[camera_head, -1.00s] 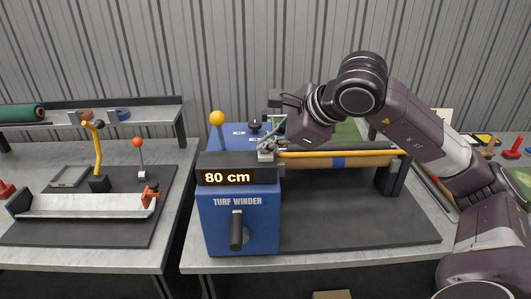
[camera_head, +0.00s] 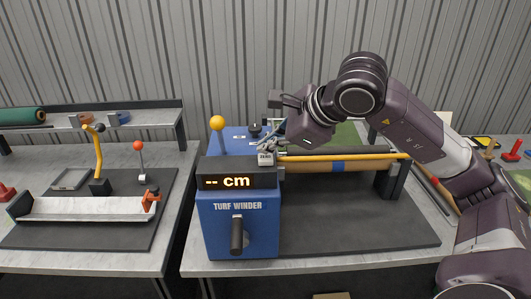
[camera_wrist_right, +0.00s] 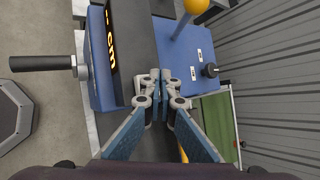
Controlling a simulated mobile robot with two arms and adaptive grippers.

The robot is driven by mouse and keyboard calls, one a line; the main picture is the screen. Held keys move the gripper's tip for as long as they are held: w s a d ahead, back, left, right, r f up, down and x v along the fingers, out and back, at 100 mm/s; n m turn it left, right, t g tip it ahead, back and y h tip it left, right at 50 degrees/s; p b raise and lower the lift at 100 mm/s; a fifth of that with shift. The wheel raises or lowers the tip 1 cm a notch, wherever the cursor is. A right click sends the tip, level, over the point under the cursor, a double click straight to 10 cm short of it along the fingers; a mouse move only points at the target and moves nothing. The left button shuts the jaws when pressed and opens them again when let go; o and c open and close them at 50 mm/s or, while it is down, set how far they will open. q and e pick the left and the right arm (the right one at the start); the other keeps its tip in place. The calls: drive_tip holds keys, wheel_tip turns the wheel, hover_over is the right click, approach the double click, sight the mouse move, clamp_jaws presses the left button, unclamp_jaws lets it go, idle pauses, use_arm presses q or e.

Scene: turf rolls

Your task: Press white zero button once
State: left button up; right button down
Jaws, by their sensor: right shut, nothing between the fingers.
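The blue turf winder (camera_head: 238,222) stands on the right table, and its dark display (camera_head: 237,182) reads "-- cm" in orange. My left gripper is not in view.
A yellow ball-topped lever (camera_head: 217,123) rises left of the button, and a dark knob (camera_head: 255,130) stands behind it. A yellow bar (camera_head: 340,155) runs to the right over the dark mat. A crank handle (camera_head: 236,235) sticks out in front.

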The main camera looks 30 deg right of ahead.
sight(268, 158)
drive_tip(key=shift+r, duration=0.3)
wheel_tip(268, 158, up, 5)
drive_tip(key=p, duration=0.4)
drive_tip(key=shift+p, duration=0.3)
drive_tip(key=shift+f, duration=0.1)
idle(0.6)
